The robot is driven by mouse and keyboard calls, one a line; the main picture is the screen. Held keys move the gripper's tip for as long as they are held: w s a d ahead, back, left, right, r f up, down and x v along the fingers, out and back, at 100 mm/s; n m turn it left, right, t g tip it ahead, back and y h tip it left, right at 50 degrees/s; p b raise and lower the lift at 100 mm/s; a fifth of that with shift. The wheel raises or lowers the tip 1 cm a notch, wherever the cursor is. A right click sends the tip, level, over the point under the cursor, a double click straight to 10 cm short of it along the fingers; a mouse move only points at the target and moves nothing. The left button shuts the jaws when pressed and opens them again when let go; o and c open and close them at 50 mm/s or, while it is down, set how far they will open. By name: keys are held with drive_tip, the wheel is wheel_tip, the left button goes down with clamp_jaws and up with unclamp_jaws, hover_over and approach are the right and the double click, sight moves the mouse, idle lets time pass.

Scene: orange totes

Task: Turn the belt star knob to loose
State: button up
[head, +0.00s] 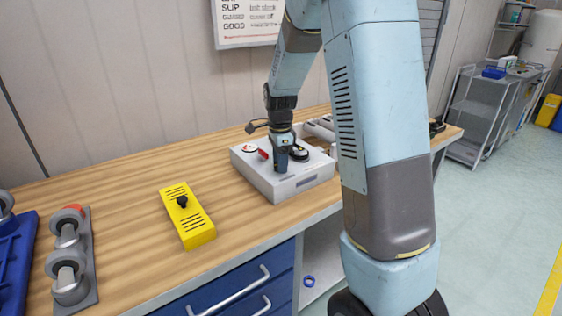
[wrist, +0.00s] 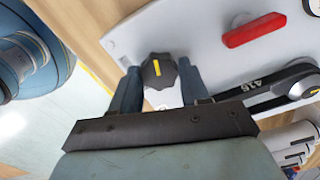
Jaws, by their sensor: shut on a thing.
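The black star knob (wrist: 158,70) with a yellow pointer mark sits on top of a white machine housing (wrist: 190,32). In the wrist view my gripper (wrist: 158,78) has one finger on each side of the knob and is shut on it. The yellow mark runs roughly along the picture's up-down direction. A black belt (wrist: 264,95) marked with a number runs to a round pulley (wrist: 299,86) beside the knob. In the head view my gripper (head: 282,165) points down onto the white housing (head: 284,185), and the knob is hidden behind it.
A red lever (wrist: 253,30) lies on the housing near the knob. On the wooden bench (head: 130,167) stand a yellow box with a black knob (head: 196,228), a grey roller stand (head: 85,270) and a blue tray (head: 14,262). The bench between yellow box and housing is clear.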

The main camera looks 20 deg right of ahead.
drive_tip(key=n, duration=0.5)
drive_tip(key=shift+w+d+r+n, duration=0.15)
drive_tip(key=shift+w+n, duration=0.05)
drive_tip(key=shift+n, duration=0.1)
drive_tip(key=n, duration=1.5)
drive_tip(key=shift+s+n, duration=0.1)
drive_tip(key=shift+n, duration=0.3)
drive_tip(key=o, duration=1.1)
drive_tip(key=shift+s, duration=0.1)
drive_tip(key=shift+c, duration=0.2)
wheel_tip(320, 180, up, 13)
drive_tip(key=shift+r, duration=0.2)
